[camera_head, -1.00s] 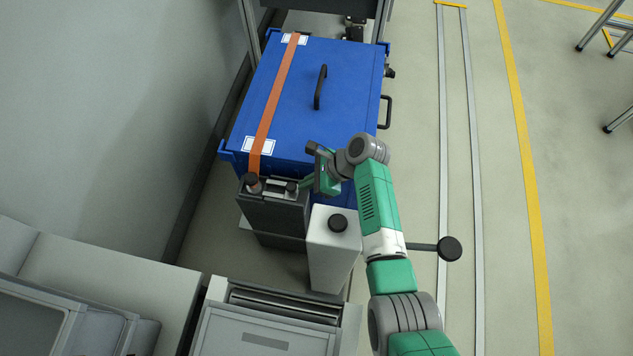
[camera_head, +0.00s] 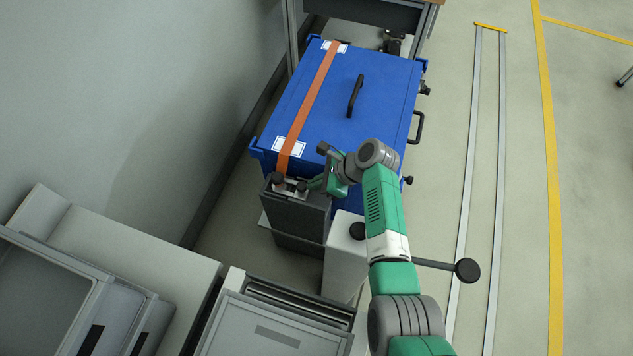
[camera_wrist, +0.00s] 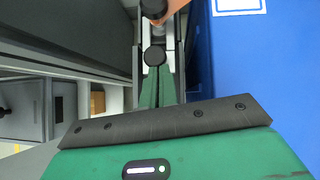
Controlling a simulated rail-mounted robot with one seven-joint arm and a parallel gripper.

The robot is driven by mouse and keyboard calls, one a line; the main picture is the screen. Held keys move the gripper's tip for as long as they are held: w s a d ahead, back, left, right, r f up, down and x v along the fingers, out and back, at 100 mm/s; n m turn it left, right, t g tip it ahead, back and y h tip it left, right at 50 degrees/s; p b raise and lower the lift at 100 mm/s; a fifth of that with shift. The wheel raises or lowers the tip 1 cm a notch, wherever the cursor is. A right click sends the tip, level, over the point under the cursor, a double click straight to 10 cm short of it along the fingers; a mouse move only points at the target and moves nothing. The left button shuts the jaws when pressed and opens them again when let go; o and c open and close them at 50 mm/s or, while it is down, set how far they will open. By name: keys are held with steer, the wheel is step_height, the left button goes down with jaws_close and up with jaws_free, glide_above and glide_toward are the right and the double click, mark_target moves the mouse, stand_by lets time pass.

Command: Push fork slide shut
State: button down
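My gripper (camera_head: 311,185) reaches left over the top of a dark grey upright box (camera_head: 296,212) that has two dark knobs. Its green fingers (camera_wrist: 155,88) lie together in the wrist view and look shut. The fingertips are at the nearer knob (camera_wrist: 154,55); I cannot tell whether they touch it. The farther knob (camera_wrist: 154,8) is at the top edge of the wrist view, between two pale rails. I cannot tell for sure which part is the fork slide.
A blue case (camera_head: 345,100) with an orange strap (camera_head: 313,100) and black handles stands just behind. A white canister (camera_head: 343,258) with a black cap stands right of the grey box. Grey cabinets (camera_head: 262,325) are in front, a wall on the left. Open floor lies right.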

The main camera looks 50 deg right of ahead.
steer(key=shift+s+d+r+p, duration=0.1)
steer(key=shift+s+r+p, duration=0.1)
steer(key=shift+s+p, duration=0.15)
steer(key=s+d+f+p+v, duration=0.1)
steer(key=p+v, duration=0.5)
steer(key=v, duration=0.6)
steer(key=shift+s, duration=0.25)
steer(key=shift+d+f, duration=0.1)
steer(key=shift+d, duration=0.05)
